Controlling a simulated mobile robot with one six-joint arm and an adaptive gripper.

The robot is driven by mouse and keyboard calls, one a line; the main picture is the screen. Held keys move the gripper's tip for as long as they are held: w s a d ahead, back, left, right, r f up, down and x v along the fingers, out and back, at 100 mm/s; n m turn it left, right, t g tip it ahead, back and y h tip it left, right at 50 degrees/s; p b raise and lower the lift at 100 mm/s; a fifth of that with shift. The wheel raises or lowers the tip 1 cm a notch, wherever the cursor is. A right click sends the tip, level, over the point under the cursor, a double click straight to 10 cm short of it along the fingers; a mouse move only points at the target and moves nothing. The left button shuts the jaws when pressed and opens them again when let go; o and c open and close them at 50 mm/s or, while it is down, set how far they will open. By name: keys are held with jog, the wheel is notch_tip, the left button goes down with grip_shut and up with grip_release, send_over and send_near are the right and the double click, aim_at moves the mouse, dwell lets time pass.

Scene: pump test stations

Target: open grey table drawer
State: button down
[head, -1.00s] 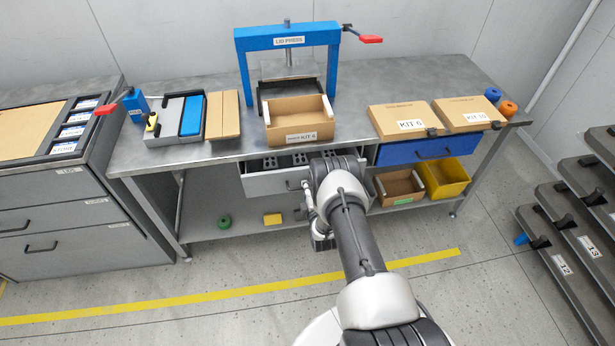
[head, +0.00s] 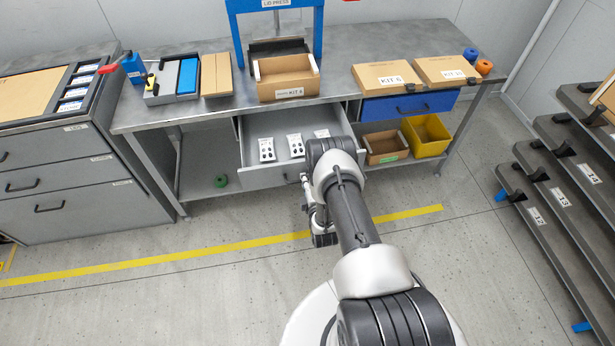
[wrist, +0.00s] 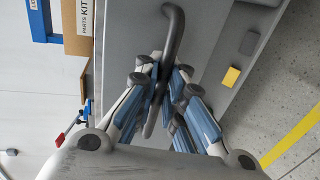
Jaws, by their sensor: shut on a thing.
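The grey table drawer (head: 263,178) is pulled out from under the left part of the steel workbench. Several small white labelled parts with black dots lie inside it. In the wrist view my gripper (wrist: 160,85) is shut on the dark drawer handle (wrist: 173,32), which runs between the fingers along the grey drawer front (wrist: 205,40). In the head view my gripper is at the drawer's front, and my arm hides the drawer's right end and most of the handle.
An open KIT carton (head: 287,80) stands on the workbench (head: 215,112) above the drawer. A closed blue drawer (head: 410,105) is to the right, with a brown box (head: 385,147) and yellow bin (head: 427,136) below. Grey racks (head: 560,190) stand at right. The floor before the bench is clear.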

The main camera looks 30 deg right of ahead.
jog(key=shift+r, duration=0.1)
dwell(0.3)
jog(key=c, duration=1.7)
grip_release()
jog(key=shift+s, duration=0.1)
jog(key=shift+s, duration=0.1)
jog(key=v, duration=1.1)
jog(key=shift+s+a, duration=0.2)
jog(key=shift+s, duration=0.15)
